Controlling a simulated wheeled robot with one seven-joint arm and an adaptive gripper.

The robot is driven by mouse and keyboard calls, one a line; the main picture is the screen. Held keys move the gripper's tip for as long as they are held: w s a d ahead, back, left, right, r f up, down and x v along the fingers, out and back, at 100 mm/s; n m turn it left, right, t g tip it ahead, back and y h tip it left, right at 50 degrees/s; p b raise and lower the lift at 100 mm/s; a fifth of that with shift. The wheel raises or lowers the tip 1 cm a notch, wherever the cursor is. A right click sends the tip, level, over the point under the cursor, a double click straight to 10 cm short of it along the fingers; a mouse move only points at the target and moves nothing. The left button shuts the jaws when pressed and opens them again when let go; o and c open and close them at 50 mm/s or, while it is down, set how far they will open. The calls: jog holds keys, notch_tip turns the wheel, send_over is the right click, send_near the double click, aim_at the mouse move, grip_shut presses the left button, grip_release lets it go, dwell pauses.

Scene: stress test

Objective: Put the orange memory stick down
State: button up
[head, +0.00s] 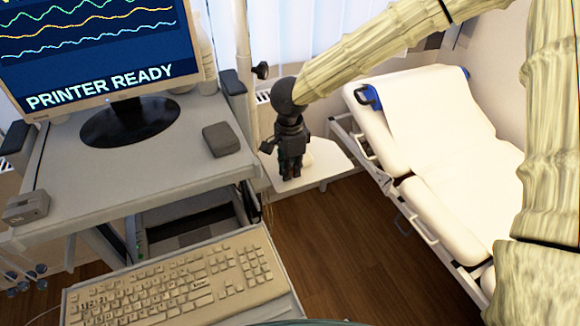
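My gripper (291,170) is dark and points down at the end of my pale, ridged arm. It is over a small white shelf or table top (332,171) between the cart and the bed. Its fingertips are small and dark here, and I cannot tell whether they are apart or shut, or whether they touch the surface. I cannot make out an orange memory stick in this view; it may be hidden by the gripper.
A grey cart (75,185) on the left carries a monitor (95,45) reading "PRINTER READY" and a small dark box (221,139). A keyboard (180,285) lies in front. A vertical pole (246,80) stands close left of my gripper. A white bed (440,130) is at right.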

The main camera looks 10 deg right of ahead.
jog(key=shift+o, duration=1.3)
jog(key=shift+r, duration=0.15)
notch_tip(320, 180, up, 13)
jog(key=b, duration=0.2)
